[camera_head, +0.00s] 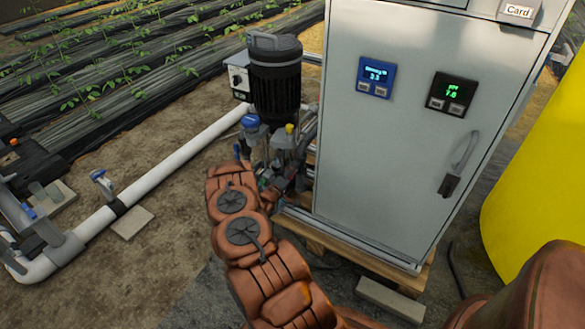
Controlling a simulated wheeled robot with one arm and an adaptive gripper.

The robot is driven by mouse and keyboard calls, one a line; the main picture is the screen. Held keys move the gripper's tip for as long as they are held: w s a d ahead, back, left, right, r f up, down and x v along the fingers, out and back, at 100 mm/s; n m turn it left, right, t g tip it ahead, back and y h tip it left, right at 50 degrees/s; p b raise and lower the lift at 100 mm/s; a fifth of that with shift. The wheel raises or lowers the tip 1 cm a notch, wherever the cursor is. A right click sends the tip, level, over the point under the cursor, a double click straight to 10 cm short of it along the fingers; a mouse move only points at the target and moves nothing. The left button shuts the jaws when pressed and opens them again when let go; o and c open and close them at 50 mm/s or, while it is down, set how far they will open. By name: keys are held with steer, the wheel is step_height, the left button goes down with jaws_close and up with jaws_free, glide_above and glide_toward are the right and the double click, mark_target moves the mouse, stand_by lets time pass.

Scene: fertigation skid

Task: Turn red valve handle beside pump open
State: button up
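The pump (275,85), with a black ribbed motor, stands upright at the left of the grey cabinet. Below it are small fittings with a blue cap (250,121) and a yellow cap (290,129). I cannot make out the red valve handle; the area low beside the pump is crowded and partly covered by my brown arm. My arm reaches up from the bottom to the pump's base. My gripper (273,186) seems to be among the dark parts there, mostly hidden. I cannot tell whether it touches anything or how its fingers stand.
The grey cabinet (400,130) with two displays and a door handle (458,165) stands on a wooden pallet (335,249), close right of my arm. A yellow tank (540,180) stands at right. Bare soil lies left.

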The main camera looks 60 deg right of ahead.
steer(key=shift+n+p, duration=0.55)
steer(key=shift+n, duration=1.05)
steer(key=o, duration=0.8)
steer(key=a, duration=1.2)
steer(key=shift+s, duration=0.25)
